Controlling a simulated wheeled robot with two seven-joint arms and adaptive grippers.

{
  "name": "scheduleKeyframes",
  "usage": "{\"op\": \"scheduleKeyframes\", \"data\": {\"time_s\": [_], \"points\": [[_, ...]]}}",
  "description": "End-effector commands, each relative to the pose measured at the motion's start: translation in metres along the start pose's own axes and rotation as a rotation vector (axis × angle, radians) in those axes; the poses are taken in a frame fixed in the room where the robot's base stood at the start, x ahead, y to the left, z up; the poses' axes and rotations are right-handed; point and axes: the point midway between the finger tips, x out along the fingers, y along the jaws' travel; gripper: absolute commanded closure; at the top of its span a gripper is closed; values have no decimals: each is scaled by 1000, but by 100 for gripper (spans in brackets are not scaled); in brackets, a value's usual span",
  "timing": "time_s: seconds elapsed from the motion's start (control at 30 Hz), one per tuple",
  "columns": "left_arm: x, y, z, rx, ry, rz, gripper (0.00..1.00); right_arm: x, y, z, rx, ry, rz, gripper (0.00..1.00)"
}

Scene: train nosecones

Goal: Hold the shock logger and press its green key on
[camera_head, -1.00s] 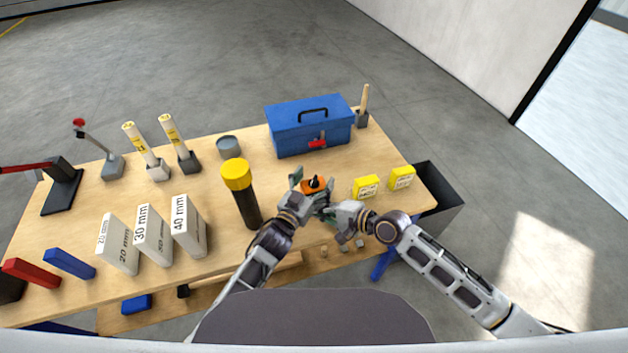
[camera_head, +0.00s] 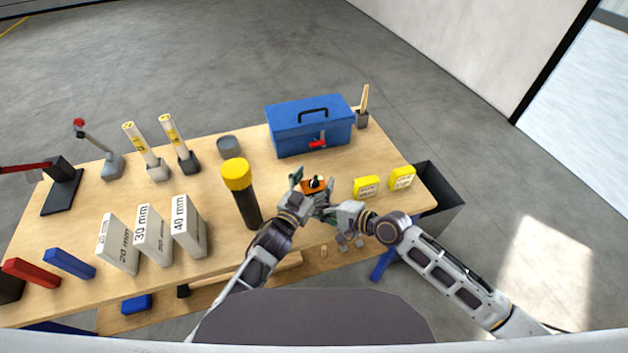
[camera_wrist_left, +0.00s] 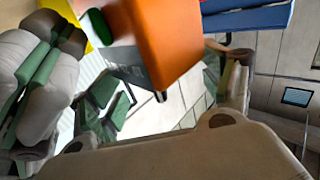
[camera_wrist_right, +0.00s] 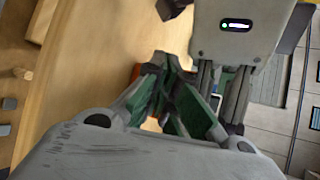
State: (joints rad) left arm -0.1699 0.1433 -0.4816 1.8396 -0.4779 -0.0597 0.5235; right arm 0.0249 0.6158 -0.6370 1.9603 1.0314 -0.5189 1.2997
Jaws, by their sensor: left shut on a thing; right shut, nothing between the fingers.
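The shock logger (camera_head: 310,187) is an orange box held above the table's front right part. In the left wrist view, the logger (camera_wrist_left: 178,40) fills the top middle, with its green key (camera_wrist_left: 97,27) on its left side. My left gripper (camera_head: 313,190) is shut on the logger. My right gripper (camera_head: 329,211) is shut and empty, close beside it. In the left wrist view, the right gripper's closed fingers (camera_wrist_left: 45,65) are left of the key, seemingly just apart from it. In the right wrist view, those fingers (camera_wrist_right: 168,75) hide most of the logger (camera_wrist_right: 136,72).
A black torch-like cylinder with a yellow cap (camera_head: 237,174) stands left of my left gripper. A blue toolbox (camera_head: 290,133) is behind. Two yellow blocks (camera_head: 366,187) (camera_head: 402,178) stand to the right. A dark bin (camera_head: 447,205) is off the table's right end.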

Motion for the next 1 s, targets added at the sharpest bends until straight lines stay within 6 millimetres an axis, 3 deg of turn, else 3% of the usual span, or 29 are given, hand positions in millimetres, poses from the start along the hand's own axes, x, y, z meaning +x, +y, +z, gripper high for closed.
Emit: {"op": "scheduleKeyframes", "data": {"time_s": [0.67, 1.0], "points": [[0, 0, 0, -1, 0, 0, 51, -6, 5, 5, 0, 0, 1, 100], [0, 0, 0, -1, -1, 0, 51, -20, 15, 14, 0, 0, 2, 100]]}}
